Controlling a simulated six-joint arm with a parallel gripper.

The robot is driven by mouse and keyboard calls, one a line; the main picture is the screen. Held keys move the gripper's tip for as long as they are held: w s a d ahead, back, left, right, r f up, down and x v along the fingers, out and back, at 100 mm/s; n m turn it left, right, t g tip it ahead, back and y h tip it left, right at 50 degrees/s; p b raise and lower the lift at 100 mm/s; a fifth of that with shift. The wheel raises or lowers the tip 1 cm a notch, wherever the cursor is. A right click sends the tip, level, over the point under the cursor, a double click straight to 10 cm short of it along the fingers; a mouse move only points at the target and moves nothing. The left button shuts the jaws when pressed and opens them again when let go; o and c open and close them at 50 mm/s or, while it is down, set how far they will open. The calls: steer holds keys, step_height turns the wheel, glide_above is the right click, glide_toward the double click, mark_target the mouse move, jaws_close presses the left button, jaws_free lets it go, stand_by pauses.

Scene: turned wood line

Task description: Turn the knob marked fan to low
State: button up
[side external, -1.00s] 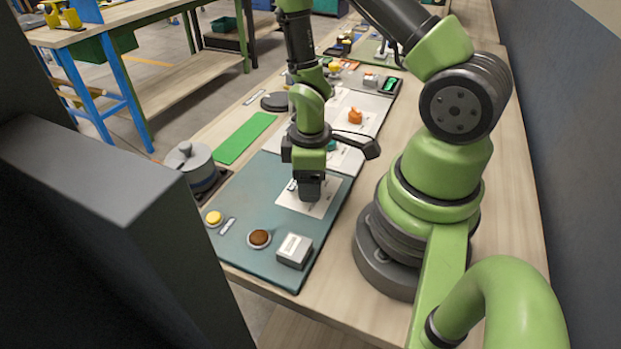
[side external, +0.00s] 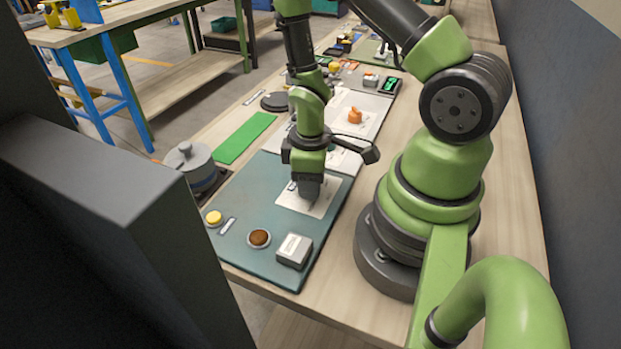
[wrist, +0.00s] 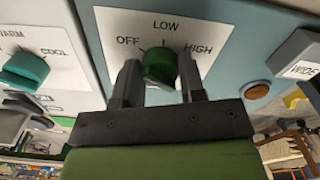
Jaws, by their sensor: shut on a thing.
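A green knob (wrist: 160,66) sits on a white plate (wrist: 205,28) printed OFF, LOW and HIGH; I see no word "fan" on it. My gripper (wrist: 160,73) is shut on this knob, one dark finger on each side. LOW is straight above the knob in the wrist view, OFF to its left and HIGH to its right. I cannot clearly make out a pointer mark on the knob. In the side view my gripper (side external: 309,190) points down at the white plate (side external: 322,203) and hides the knob.
A teal knob (wrist: 24,71) with WARM and COOL labels is on the left in the wrist view. A brown button (side external: 259,238), a yellow button (side external: 214,217) and a grey box switch (side external: 294,251) share the panel (side external: 262,195). An orange knob (side external: 355,115) stands farther back.

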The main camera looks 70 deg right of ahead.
steer(key=m, duration=0.5)
steer(key=shift+m, duration=0.3)
steer(key=m, duration=0.5)
steer(key=shift+m, duration=0.4)
steer(key=o, duration=0.9)
steer(key=shift+r, duration=0.1)
step_height(320, 180, up, 10)
steer(key=shift+f, duration=0.1)
stand_by(0.3)
